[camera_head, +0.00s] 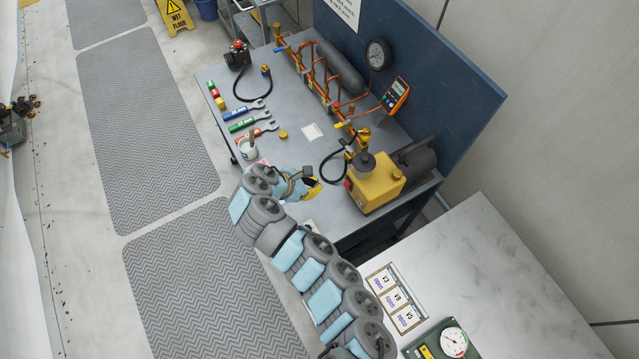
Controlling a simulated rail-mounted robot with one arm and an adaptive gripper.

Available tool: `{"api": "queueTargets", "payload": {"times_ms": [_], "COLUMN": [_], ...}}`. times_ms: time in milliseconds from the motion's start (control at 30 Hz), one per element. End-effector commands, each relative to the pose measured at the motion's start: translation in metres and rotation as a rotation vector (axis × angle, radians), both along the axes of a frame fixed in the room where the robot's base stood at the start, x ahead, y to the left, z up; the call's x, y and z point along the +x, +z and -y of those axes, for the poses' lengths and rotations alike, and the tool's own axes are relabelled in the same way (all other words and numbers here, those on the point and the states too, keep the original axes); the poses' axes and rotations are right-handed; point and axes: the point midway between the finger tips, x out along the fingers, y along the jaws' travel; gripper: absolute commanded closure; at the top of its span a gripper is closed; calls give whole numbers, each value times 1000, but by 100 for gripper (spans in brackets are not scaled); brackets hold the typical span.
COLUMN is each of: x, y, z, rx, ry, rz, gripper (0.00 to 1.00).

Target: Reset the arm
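My arm, grey with light-blue panels, reaches up from the bottom of the head view to the near edge of the grey workbench (290,150). My gripper (306,182) is at its end, over the bench's near left part. It is small and partly hidden by the wrist. A yellow and dark shape shows at the fingertips, and I cannot tell whether it is part of the gripper or a separate thing. I cannot tell whether the fingers are open or shut.
The bench holds a yellow pump (375,185), copper pipework (318,85), a gauge (378,54), an orange meter (395,95), several wrenches (243,123) and a white mug (248,148). A white table (500,270) carries a card (396,298) and green scale (440,343). Floor mats (145,120) lie left.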

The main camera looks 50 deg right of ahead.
Motion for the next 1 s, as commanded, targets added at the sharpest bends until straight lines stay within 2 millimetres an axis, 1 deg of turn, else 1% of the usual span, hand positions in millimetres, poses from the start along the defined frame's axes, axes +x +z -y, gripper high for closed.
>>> {"api": "queueTargets", "payload": {"times_ms": [200, 833, 933, 1000], "x": [2, 3, 11, 24], "y": [6, 5, 1, -6], "z": [-4, -5, -7, -10], "rx": [0, 0, -1, 0], "ry": [2, 3, 23, 54], "rz": [1, 5, 42, 100], "gripper": [100, 100, 100, 100]}}
